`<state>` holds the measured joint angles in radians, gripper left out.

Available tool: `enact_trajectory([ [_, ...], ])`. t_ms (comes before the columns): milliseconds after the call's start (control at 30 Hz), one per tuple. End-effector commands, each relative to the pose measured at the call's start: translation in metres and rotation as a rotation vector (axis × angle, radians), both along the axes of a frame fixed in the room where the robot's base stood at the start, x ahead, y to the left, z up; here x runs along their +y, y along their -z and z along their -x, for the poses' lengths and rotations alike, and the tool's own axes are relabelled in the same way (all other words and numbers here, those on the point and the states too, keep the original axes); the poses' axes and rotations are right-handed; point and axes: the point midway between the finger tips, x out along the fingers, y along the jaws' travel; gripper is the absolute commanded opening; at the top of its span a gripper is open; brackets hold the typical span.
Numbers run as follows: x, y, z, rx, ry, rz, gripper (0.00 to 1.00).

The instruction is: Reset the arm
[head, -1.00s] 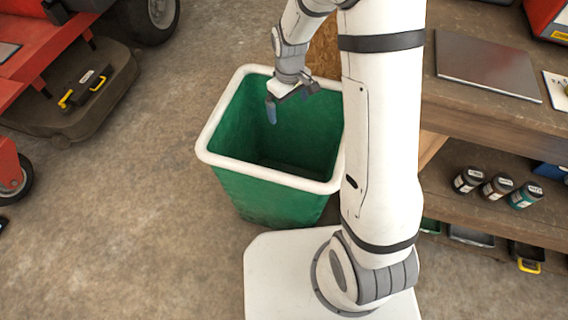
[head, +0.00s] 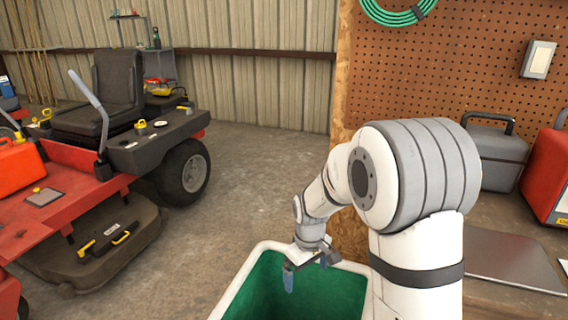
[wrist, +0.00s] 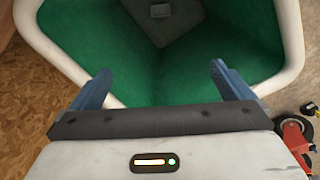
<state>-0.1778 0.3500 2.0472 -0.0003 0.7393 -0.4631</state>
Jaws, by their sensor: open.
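My gripper (head: 308,268) hangs over the green bin with the white rim (head: 262,246), at the bottom middle of the head view. In the wrist view my gripper (wrist: 160,88) has its two blue fingers spread wide apart, with nothing between them. Below them the wrist view shows the bin's green inside and its white rim (wrist: 291,40). My arm is bent, reaching from the right over the bin.
A red ride-on mower (head: 75,175) stands at the left. A wooden bench (head: 490,292) with a flat metal sheet (head: 512,258), a grey case (head: 497,155) and a red box (head: 548,175) is at the right. A pegboard (head: 450,60) rises behind it. The concrete floor (head: 235,200) between mower and bin is clear.

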Motion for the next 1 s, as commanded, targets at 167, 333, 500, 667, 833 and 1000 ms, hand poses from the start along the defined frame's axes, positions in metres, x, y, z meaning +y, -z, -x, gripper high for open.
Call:
enact_trajectory([
  [167, -0.018, -0.087, 0.026, -0.043, 0.102, -0.008, 1.0],
  [333, -0.039, -0.173, 0.067, -0.087, 0.24, -0.02, 1.0],
  [500, -0.057, -0.245, 0.113, -0.131, 0.377, -0.035, 1.0],
  [667, -0.07, -0.299, 0.155, -0.171, 0.501, -0.05, 1.0],
  [833, -0.078, -0.329, 0.188, -0.199, 0.594, -0.062, 1.0],
  [1000, -0.081, -0.337, 0.201, -0.209, 0.633, -0.069, 1.0],
])
